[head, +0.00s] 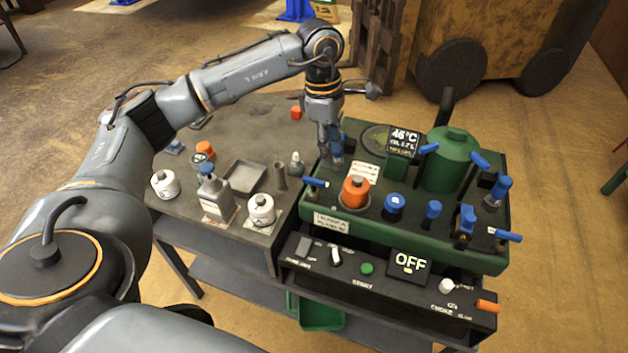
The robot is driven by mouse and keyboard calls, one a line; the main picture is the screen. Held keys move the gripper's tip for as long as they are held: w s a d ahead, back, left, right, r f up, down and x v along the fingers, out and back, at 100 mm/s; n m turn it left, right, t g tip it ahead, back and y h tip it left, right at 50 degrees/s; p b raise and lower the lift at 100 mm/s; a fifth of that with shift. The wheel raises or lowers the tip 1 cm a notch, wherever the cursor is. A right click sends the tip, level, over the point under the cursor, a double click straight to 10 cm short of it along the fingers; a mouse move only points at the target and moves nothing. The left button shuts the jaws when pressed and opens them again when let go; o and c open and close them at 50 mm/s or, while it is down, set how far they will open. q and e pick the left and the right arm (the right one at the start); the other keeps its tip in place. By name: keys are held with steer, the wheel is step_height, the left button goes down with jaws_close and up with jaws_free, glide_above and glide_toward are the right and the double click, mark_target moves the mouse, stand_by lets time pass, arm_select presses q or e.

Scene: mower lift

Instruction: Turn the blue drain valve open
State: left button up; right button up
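Several blue handles and knobs sit on the green machine (480,258). A blue lever (316,183) sticks out at its left front corner, and another blue lever (508,235) sticks out at its right front corner. I cannot tell from the labels which is the drain valve. My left gripper (330,158) points down over the machine's back left part, behind the left lever and apart from it. A blue part shows just behind its fingers; whether they touch it or are shut is too small to tell. My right gripper is out of view.
An orange cap (355,191), a blue cap (394,206) and a display reading 46°C (404,142) stand on the machine. Bottles and a grey tray (246,178) occupy the table's left side.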

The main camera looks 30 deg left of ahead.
mark_target(314, 180)
arm_select(q)
steer(key=a+r+y, duration=0.1)
steer(key=a, duration=0.3)
step_height(314, 180, down, 14)
steer(key=p, duration=0.2)
steer(key=shift+s+d+r+p, duration=0.15)
steer(key=shift+r+p, duration=0.1)
steer(key=shift+p, duration=0.15)
jaws_close()
